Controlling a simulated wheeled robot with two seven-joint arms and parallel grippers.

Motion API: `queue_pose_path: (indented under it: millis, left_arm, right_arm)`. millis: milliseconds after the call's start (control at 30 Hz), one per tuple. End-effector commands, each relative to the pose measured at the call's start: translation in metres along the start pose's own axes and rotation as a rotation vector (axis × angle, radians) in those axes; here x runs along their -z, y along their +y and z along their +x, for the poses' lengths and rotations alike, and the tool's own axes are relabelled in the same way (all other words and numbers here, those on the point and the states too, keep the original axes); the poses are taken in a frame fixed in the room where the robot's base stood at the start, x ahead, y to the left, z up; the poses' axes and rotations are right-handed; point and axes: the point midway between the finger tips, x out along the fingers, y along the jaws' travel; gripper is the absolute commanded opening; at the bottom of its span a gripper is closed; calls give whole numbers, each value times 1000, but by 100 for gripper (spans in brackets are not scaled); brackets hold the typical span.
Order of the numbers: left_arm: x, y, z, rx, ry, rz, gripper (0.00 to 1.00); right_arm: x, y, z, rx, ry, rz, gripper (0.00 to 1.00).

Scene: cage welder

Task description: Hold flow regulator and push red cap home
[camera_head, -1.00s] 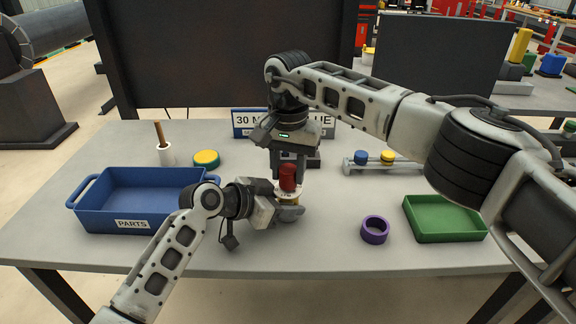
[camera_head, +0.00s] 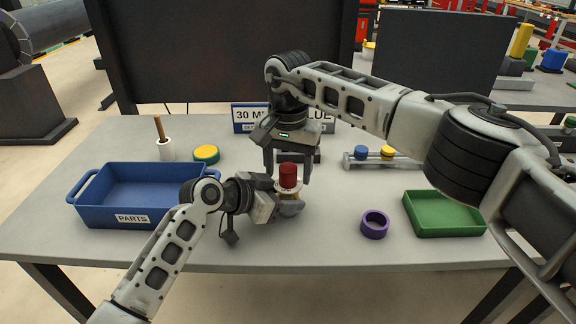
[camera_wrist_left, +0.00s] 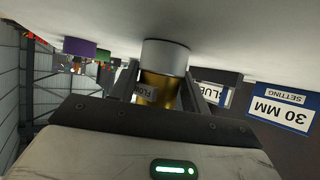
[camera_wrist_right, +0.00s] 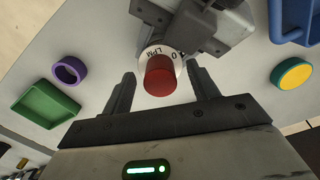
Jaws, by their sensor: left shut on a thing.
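The flow regulator (camera_head: 291,203) stands near the middle of the table, with a pale marked collar and the red cap (camera_head: 288,173) on top. My left gripper (camera_head: 284,202) is shut on its body from the left. The left wrist view shows the gold body (camera_wrist_left: 158,90) with a "FLOW" label between the fingers. My right gripper (camera_head: 287,172) points down over the cap, its fingers open on either side. In the right wrist view the red cap (camera_wrist_right: 160,77) sits between the fingers with gaps at both sides. I cannot tell whether it is fully seated.
A blue parts bin (camera_head: 92,214) is at left, with a yellow disc (camera_head: 206,153) and a white holder (camera_head: 166,149) behind. A purple ring (camera_head: 374,226) and green tray (camera_head: 445,232) are at right. A rack (camera_head: 352,162) and a sign (camera_head: 243,117) stand at the back.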

Motion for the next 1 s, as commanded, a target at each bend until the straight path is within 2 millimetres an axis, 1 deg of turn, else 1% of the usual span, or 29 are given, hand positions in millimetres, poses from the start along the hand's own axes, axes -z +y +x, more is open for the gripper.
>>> queue_pose_path:
  millis: [167,267,367,600,700,833,1000]
  left_arm:
    - [-2,0,0,0,-4,-1,17]
    - [-2,0,0,0,-4,-1,17]
    - [-2,0,0,0,-4,-1,17]
    - [-2,0,0,0,-4,-1,17]
    - [-2,0,0,0,-4,-1,17]
    - [-2,0,0,0,-4,-1,17]
    - [-2,0,0,0,-4,-1,17]
  right_arm:
    - [0,0,-3,1,1,0,59]
    - [1,0,-13,3,3,0,59]
    - [1,0,-31,3,4,0,59]
    - [0,0,-82,2,4,0,59]
    - [0,0,-100,2,3,0,59]
    - [0,0,-114,1,2,1,59]
    - [-1,0,-120,0,-1,-1,59]
